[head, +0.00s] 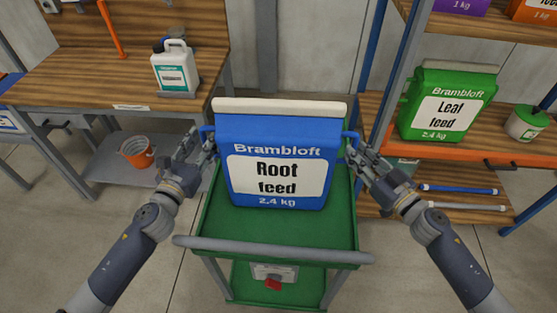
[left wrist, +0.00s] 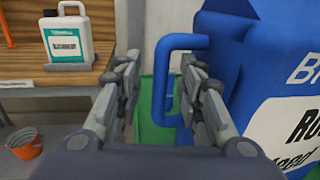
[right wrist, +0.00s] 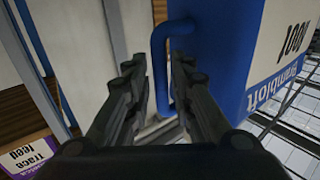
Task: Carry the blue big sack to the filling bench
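The blue big sack (head: 275,135), labelled Brambloft Root feed 2.4 kg, stands upright on the green cart (head: 270,228). It has a white top band and a blue handle on each side. My left gripper (head: 197,146) is open at the left handle; in the left wrist view that handle (left wrist: 163,85) shows between the spread fingers. My right gripper (head: 362,160) is open at the right handle; in the right wrist view that handle (right wrist: 158,70) shows between the spread fingers. I cannot tell whether any finger touches a handle. Which bench is the filling bench is not readable.
A wooden bench (head: 75,82) at the left holds a white jug (head: 175,65); an orange bucket (head: 137,151) sits on its lower shelf. A shelf rack at the right holds a green Leaf feed sack (head: 447,102). The cart's grey push bar (head: 273,250) is nearest me.

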